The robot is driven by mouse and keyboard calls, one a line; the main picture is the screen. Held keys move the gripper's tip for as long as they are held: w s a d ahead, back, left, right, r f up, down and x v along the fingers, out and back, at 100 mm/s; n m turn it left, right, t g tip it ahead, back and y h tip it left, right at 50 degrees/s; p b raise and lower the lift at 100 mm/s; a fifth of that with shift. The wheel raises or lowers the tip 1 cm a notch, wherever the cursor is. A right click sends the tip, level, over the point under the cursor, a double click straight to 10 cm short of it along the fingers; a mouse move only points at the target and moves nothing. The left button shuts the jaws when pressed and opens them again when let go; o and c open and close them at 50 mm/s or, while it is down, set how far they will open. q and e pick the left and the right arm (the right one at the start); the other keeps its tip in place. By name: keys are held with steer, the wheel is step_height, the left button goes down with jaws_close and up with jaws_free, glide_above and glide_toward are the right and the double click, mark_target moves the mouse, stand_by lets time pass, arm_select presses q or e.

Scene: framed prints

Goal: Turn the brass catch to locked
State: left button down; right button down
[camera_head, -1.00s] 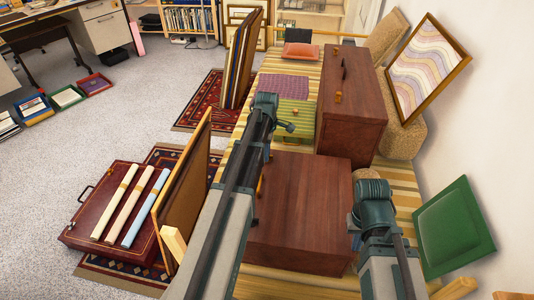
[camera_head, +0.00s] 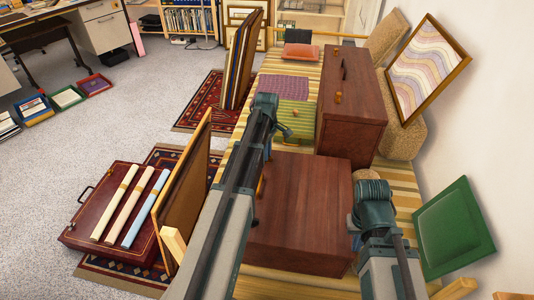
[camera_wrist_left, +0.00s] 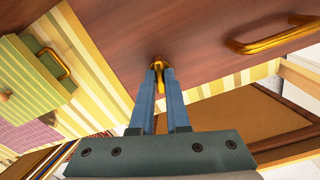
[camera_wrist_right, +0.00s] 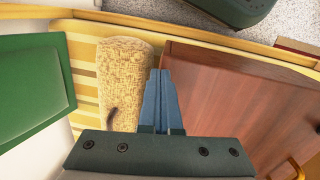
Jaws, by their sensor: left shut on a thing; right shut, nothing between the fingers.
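The brass catch (camera_wrist_left: 158,62) sits on the side of a reddish-brown wooden chest (camera_head: 305,205), near its edge. In the left wrist view my left gripper (camera_wrist_left: 160,74) is shut on the catch, a finger on each side. In the head view its forearm hides the catch; only a bit of my left gripper (camera_head: 268,150) shows beside the chest. I cannot tell the catch's exact turn. My right gripper (camera_wrist_right: 164,76) is shut and empty, close to the chest (camera_wrist_right: 235,95) and a woven tan bolster (camera_wrist_right: 125,75).
A brass bar handle (camera_wrist_left: 275,38) is on the same chest side. A green striped box (camera_head: 296,120) and a second brown case (camera_head: 350,105) stand behind. A leaning framed board (camera_head: 185,190) is at left; a green panel (camera_head: 453,225) is at right.

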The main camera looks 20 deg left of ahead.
arm_select(q)
steer(key=m, duration=1.4)
steer(key=shift+m, duration=0.3)
stand_by(0.5)
steer(key=c, duration=0.9)
jaws_free()
step_height(320, 180, up, 14)
steer(key=p, duration=1.4)
arm_select(e)
step_height(320, 180, up, 14)
